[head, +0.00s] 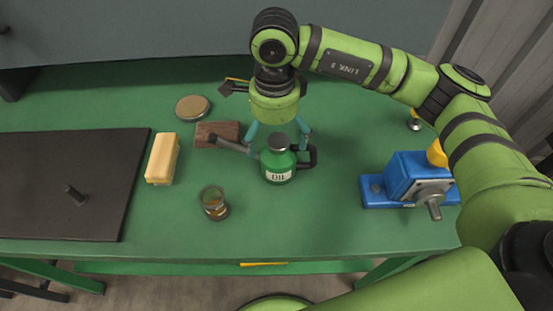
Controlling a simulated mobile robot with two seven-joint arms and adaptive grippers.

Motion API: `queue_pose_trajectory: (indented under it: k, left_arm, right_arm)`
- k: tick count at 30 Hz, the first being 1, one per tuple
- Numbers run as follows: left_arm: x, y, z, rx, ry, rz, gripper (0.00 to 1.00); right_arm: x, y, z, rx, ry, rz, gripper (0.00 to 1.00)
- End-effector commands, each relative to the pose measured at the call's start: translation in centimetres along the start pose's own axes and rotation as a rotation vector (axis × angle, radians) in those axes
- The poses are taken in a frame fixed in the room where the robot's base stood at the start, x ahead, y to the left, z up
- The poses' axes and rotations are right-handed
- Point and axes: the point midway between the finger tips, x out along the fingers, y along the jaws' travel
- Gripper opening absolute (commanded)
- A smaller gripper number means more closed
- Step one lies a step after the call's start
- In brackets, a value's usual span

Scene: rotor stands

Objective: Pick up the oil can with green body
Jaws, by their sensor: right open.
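The oil can (278,165) has a green body with a white OIL label, a grey cap, a spout reaching to the left and a dark handle on the right. It stands upright on the green table (330,222) in the head view. My right gripper (278,136) comes down over it from above and behind. Its teal fingers are open, one on each side of the can's top. I cannot tell whether they touch the can. My left gripper is not in view.
A brown block (217,134) lies under the spout. A glass jar (214,203), a yellow block (162,159) and a round lid (192,108) are left of the can. A dark board (70,185) covers the left. A blue machine (407,180) stands right.

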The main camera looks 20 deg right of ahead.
Motion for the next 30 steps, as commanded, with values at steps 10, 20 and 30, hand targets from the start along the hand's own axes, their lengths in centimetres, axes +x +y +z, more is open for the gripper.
queue_pose_trajectory:
  k: [10,20,30]
  left_arm:
    - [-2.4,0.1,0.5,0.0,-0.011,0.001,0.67]
    - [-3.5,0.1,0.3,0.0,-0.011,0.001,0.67]
    - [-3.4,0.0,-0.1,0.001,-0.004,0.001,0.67]
  right_arm:
    - [3.2,0.3,-0.7,0.002,0.006,0.004,1.0]
    - [6.9,0.3,-0.8,0.0,0.002,0.001,1.0]
    - [7.0,0.3,-0.8,0.0,0.002,0.0,0.36]
